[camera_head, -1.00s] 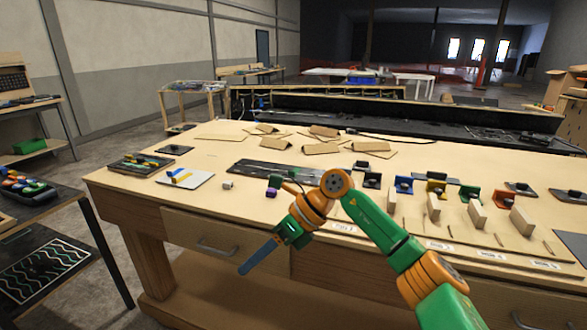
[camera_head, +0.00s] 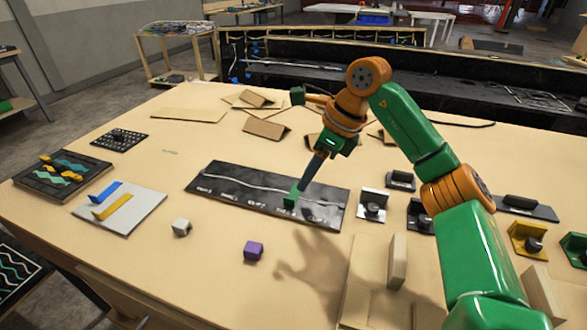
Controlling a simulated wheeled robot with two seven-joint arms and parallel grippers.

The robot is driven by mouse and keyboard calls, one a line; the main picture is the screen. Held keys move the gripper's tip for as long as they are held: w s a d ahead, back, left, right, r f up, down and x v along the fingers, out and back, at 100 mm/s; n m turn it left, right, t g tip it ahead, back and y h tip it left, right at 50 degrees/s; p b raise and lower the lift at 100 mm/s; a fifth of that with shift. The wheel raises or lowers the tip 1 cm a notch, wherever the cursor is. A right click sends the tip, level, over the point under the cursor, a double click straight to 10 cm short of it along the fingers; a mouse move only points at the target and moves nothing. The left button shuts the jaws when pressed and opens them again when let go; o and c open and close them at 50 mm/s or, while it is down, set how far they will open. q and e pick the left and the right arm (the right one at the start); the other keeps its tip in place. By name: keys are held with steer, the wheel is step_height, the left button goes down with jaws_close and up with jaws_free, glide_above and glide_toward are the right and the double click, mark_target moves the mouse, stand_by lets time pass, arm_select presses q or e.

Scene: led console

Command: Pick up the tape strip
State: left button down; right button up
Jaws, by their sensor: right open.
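A blue tape strip (camera_head: 104,194) and a yellow tape strip (camera_head: 112,207) lie side by side on a white card (camera_head: 143,211) at the left of the table. My right gripper (camera_head: 304,188) comes in from the right and points down over the black board (camera_head: 228,184). It is well to the right of the strips and apart from them. It is open, and I see nothing held. A small green block (camera_head: 291,199) shows at its tip; whether they touch I cannot tell. My left gripper is not in view.
A white cube (camera_head: 181,227) and a purple cube (camera_head: 253,250) stand in front of the black board. A dark tray (camera_head: 35,186) of coloured pieces lies left of the card. Folded cardboard pieces (camera_head: 266,129) lie behind. The tabletop between card and board is bare.

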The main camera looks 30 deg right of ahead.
mark_target(292, 199)
steer(key=a+f, duration=0.1)
steer(key=a+f+p, duration=0.1)
steer(key=shift+s+a+f, duration=0.1)
steer(key=shift+a+f, duration=0.1)
steer(key=shift+f, duration=0.1)
steer(key=x, duration=0.2)
steer(key=shift+f, duration=0.35)
steer(key=shift+w+f, duration=0.3)
steer(key=shift+w, duration=0.15)
steer(key=shift+s+r, duration=0.1)
jaws_close()
stand_by(0.3)
